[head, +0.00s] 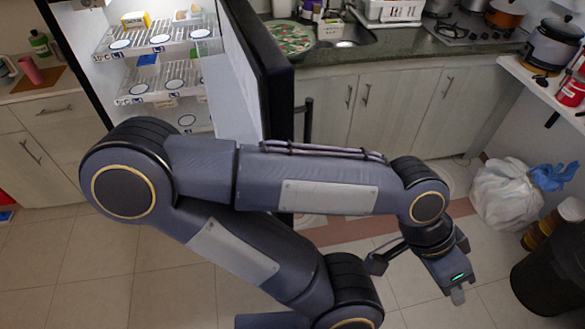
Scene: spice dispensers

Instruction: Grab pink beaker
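The pink beaker (30,70) is at the far left, on a brown board (38,82) on the counter. It looks slightly tilted in the picture. My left arm's elbow is at the left, and its forearm reaches across the middle to the right. My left gripper (457,296) hangs over the floor at the lower right, far from the beaker. Its fingers are small and partly hidden, so I cannot tell whether it is open. My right gripper is out of view.
A fridge stands open, its door (262,70) between the left counter and the right kitchen counter (400,50). Its shelves (160,88) hold small items. A white bag (507,195) and a dark bin (550,270) are at the right. Some tiled floor is clear.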

